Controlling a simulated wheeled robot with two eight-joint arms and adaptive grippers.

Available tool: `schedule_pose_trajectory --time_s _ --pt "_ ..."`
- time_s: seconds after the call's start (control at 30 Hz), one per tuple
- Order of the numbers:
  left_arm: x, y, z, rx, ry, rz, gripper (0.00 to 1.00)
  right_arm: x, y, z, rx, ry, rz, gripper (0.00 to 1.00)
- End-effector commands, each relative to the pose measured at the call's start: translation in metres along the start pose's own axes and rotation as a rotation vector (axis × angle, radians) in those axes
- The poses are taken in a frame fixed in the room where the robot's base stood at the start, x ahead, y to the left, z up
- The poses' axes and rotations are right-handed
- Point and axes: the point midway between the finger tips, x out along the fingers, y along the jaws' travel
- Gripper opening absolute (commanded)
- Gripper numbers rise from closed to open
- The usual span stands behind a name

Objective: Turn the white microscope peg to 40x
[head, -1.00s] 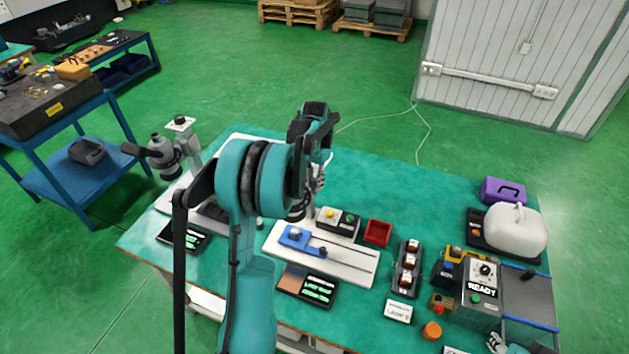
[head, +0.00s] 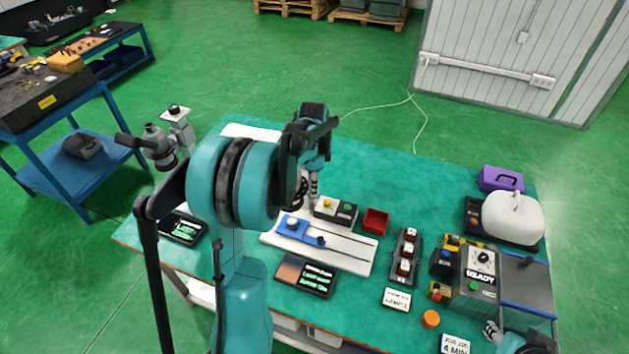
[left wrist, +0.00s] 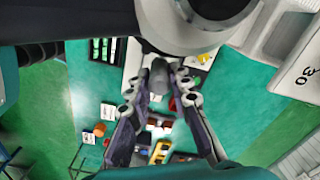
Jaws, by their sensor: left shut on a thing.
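My left gripper (head: 314,188) is out over the middle of the table, partly behind my own arm. In the left wrist view its fingertips (left wrist: 157,88) close around a short grey cylinder (left wrist: 158,72), which looks like the microscope peg. Its colour is dull there, and its other end is hidden. A grey microscope (head: 160,148) with a pale top stands at the table's left. My right gripper (head: 491,332) is at the bottom right; its opening is unclear.
A red tray (head: 375,221), a block with several switches (head: 404,257) and a "READY" box (head: 477,285) are farther right. The back middle of the table (head: 400,180) is clear.

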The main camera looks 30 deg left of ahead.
Motion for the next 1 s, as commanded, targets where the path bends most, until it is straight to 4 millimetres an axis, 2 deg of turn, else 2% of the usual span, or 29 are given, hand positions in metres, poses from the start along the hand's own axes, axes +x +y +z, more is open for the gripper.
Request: schedule_pose_trajectory --time_s 0.5,1.0 --pt "0.000 0.026 0.021 0.409 0.000 0.000 0.00 0.003 0.000 0.002 0.000 0.000 0.000 0.40" --pt "0.000 0.032 0.029 0.539 -0.001 0.001 0.00 0.003 0.000 0.002 0.000 0.000 0.000 0.40"
